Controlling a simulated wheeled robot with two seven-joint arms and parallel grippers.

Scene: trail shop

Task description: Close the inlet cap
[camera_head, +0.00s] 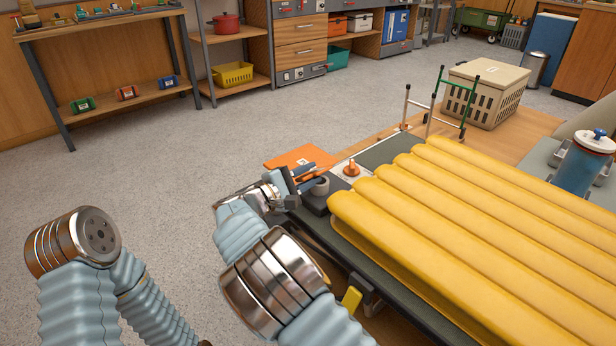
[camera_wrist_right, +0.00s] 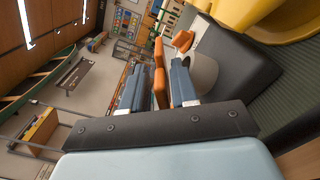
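The yellow ribbed air mattress (camera_head: 440,210) lies at the right on a dark mat. At its near left end is a pale plate with an orange knob-like part (camera_head: 351,170), and beside it a grey round fitting (camera_head: 320,187), also in the right wrist view (camera_wrist_right: 204,72). Which part is the inlet cap is not certain. My right gripper (camera_head: 303,178) is beside the grey fitting, its fingers apart. In the wrist view an orange flat piece (camera_wrist_right: 160,75) shows between them, with a gap to the left finger; I cannot tell whether it touches either. My left gripper is out of view.
A flat orange item (camera_head: 296,157) lies by the mat's corner. Farther back are a green-and-white frame (camera_head: 459,104) and a beige crate (camera_head: 487,94). A blue cylinder (camera_head: 583,165) stands at the right. The floor on the left is clear up to the shelves.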

